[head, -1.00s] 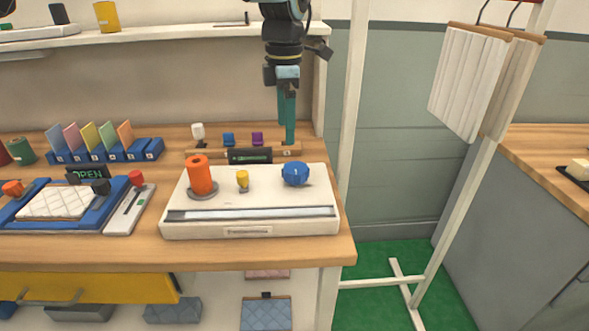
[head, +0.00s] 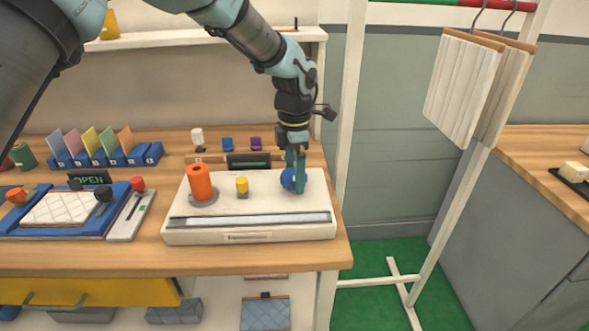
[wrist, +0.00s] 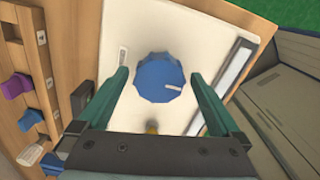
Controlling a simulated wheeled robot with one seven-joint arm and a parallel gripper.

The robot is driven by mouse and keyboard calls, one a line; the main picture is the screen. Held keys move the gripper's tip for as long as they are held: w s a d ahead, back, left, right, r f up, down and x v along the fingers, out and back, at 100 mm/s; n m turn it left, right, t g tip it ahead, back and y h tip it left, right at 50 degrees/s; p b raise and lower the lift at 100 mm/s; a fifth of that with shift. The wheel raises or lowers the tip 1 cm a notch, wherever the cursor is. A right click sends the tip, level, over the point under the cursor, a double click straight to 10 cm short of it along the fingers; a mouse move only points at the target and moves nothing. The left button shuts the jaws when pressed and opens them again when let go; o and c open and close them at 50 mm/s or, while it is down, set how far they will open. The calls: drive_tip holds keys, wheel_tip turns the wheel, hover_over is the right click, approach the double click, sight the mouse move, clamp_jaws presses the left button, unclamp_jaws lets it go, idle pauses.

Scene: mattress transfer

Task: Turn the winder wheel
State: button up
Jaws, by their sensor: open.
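The winder wheel (head: 288,179) is a blue faceted knob on the right part of a white machine (head: 250,237). In the head view my gripper (head: 298,188) points down at it and its fingers partly hide it. In the wrist view the wheel (wrist: 161,78) lies between and ahead of my two green fingers, with a gap visible on each side. My gripper (wrist: 160,85) is open and empty. Whether a fingertip touches the wheel cannot be told.
An orange spool (head: 201,183) and a small yellow knob (head: 242,186) stand on the machine left of the wheel. A wooden block rack (head: 185,157) is behind it. A blue frame with a quilted pad (head: 62,208) lies left. A white rack post (head: 349,120) stands right.

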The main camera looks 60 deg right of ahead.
drive_tip(key=c, duration=1.4)
drive_tip(key=shift+o, duration=0.2)
